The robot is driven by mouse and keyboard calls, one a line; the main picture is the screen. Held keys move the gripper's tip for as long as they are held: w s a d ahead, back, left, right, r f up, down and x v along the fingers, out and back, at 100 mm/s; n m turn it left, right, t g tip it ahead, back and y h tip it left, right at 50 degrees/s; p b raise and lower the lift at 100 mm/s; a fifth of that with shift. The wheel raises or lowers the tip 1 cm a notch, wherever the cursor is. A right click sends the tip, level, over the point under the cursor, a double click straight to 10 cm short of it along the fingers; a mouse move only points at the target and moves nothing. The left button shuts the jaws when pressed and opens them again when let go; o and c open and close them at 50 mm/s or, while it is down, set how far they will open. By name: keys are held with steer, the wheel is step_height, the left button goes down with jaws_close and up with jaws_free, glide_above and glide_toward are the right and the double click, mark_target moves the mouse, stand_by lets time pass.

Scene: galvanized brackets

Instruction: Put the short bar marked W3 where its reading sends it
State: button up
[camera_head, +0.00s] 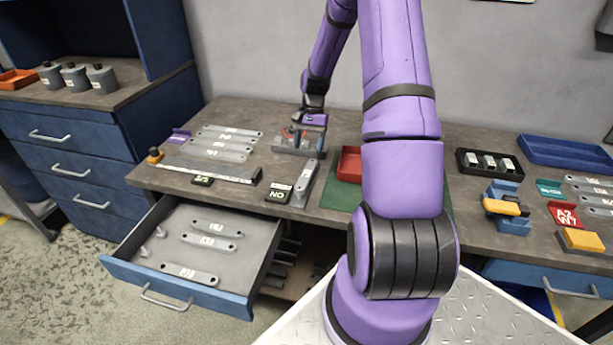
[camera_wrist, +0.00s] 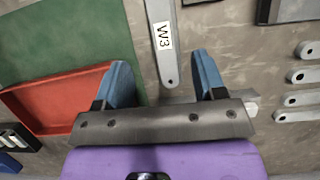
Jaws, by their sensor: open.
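The short bar marked W3 (camera_wrist: 163,50) is a flat grey bar with a white label, lying lengthwise in the wrist view. A grey bar in the head view (camera_head: 304,184), beside a dark block reading "NO" (camera_head: 278,191), appears to be the same one; its label is not readable there.
An open drawer (camera_head: 262,268) holds several labelled bars and pegs. Several longer bars (camera_head: 225,142) lie at left behind a rail (camera_head: 210,170). A red tray (camera_head: 349,164) and green mat (camera_head: 337,195) are beside the bar. My arm hides part of the bench.

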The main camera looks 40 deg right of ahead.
mark_target(305, 175)
steer(key=x, duration=0.5)
steer(key=shift+s+f, duration=0.1)
steer(key=shift+f, duration=0.25)
steer(key=shift+w+x, duration=0.15)
steer(key=shift+x, duration=1.15)
steer(key=shift+w+x, duration=0.1)
steer(key=shift+x, duration=1.2)
steer(key=shift+d, duration=0.1)
jaws_close()
steer(key=shift+r, duration=0.1)
steer(key=shift+r, duration=0.55)
steer(key=shift+s+a+r, duration=0.1)
steer(key=shift+s+r, duration=0.15)
steer(key=shift+r, duration=0.35)
steer(key=shift+s+a+r, duration=0.15)
steer(key=shift+s+r, duration=0.15)
steer(key=shift+r, duration=0.3)
steer(key=s+a+r, duration=0.1)
steer(key=s+a, duration=0.5)
steer(key=s, duration=0.7)
steer(key=shift+s, duration=0.2)
